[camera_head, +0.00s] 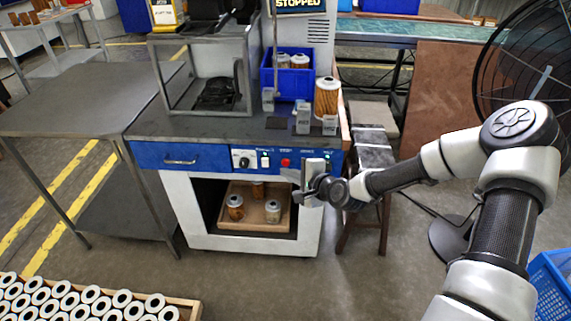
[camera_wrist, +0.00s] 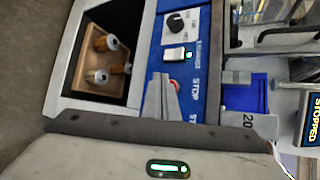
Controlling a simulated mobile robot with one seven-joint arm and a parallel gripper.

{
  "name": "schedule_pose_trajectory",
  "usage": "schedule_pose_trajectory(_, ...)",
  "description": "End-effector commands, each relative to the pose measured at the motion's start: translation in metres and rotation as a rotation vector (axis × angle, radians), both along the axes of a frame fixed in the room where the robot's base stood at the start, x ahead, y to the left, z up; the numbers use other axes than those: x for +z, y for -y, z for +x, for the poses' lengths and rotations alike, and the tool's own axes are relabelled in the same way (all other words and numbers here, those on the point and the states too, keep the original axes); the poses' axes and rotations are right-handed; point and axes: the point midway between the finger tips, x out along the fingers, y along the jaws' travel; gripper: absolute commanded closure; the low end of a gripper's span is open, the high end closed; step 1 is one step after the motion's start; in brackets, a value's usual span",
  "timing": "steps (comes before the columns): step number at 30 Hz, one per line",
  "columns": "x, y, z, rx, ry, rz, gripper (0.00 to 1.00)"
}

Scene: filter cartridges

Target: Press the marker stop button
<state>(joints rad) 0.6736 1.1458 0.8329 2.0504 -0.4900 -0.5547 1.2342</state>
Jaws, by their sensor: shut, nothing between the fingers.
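The marker's blue front panel (camera_head: 222,157) carries a knob, a small green-lit switch and a red button (camera_head: 285,162). The panel also shows in the wrist view (camera_wrist: 200,75), with STOP lettering beside a bit of red (camera_wrist: 175,86) partly hidden behind my fingers. My gripper (camera_head: 303,178) is shut and empty at the panel's right part, close to the red button. It also shows in the wrist view (camera_wrist: 160,96). I cannot tell whether the fingertips touch the button. The marker's display (camera_head: 299,3) reads STOPPED.
A blue bin (camera_head: 287,77) and an orange filter cartridge (camera_head: 327,97) stand on the worktop above the panel. A wooden tray (camera_head: 253,222) with several cartridges sits in the opening below. A grey table (camera_head: 75,100) adjoins at left. A fan (camera_head: 535,75) stands at right.

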Motion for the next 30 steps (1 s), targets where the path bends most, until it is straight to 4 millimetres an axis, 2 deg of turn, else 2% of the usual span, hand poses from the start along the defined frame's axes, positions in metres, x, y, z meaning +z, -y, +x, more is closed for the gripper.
schedule_pose_trajectory(13,0.001,-0.001,-0.042,0.0,-0.001,0.0,1.0)
schedule_pose_trajectory(30,0.0,-0.001,-0.046,0.0,0.0,0.0,1.0)
